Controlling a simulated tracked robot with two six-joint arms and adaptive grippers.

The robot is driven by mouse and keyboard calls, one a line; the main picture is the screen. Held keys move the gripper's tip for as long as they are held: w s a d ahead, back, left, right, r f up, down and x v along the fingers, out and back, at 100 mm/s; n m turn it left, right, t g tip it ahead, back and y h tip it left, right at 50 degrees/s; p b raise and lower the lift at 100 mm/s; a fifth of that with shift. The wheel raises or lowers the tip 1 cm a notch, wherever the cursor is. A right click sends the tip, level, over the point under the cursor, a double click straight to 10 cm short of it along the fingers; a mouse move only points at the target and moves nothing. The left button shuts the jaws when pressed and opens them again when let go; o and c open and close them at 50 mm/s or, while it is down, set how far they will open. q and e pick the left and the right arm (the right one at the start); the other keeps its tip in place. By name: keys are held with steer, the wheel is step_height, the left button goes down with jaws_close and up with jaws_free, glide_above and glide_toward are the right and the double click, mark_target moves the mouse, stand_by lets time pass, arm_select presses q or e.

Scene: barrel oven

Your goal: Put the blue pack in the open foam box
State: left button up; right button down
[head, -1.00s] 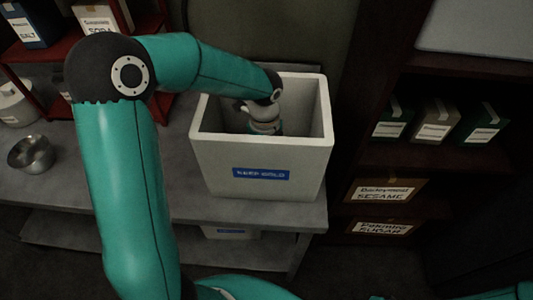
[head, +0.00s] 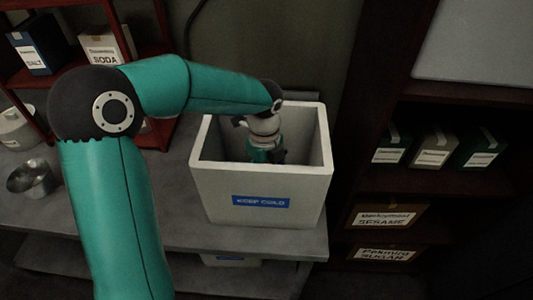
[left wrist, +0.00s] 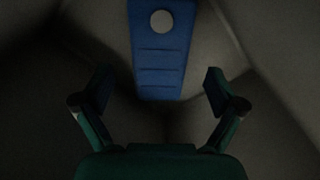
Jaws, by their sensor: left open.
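The open foam box (head: 262,203) is white with a blue "KEEP COLD" label and stands on the grey bench. My left arm reaches over its rim, with the wrist and the left gripper (head: 268,160) down inside it. In the left wrist view the blue pack (left wrist: 160,60) lies inside the box, ahead of my gripper. It is a long blue block with a pale round spot and several grooves. The two fingers of the left gripper (left wrist: 160,95) are spread apart, with the near end of the pack between or just beyond their tips. I cannot tell whether they touch it.
The grey bench (head: 180,195) holds a metal bowl (head: 32,178) and a pale pot (head: 15,130) at left. A red rack (head: 75,55) with SALT and SODA boxes stands behind. A dark shelf (head: 400,160) with several cartons stands right of the box.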

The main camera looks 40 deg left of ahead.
arm_select(q)
step_height(320, 180, up, 8)
stand_by(0.6)
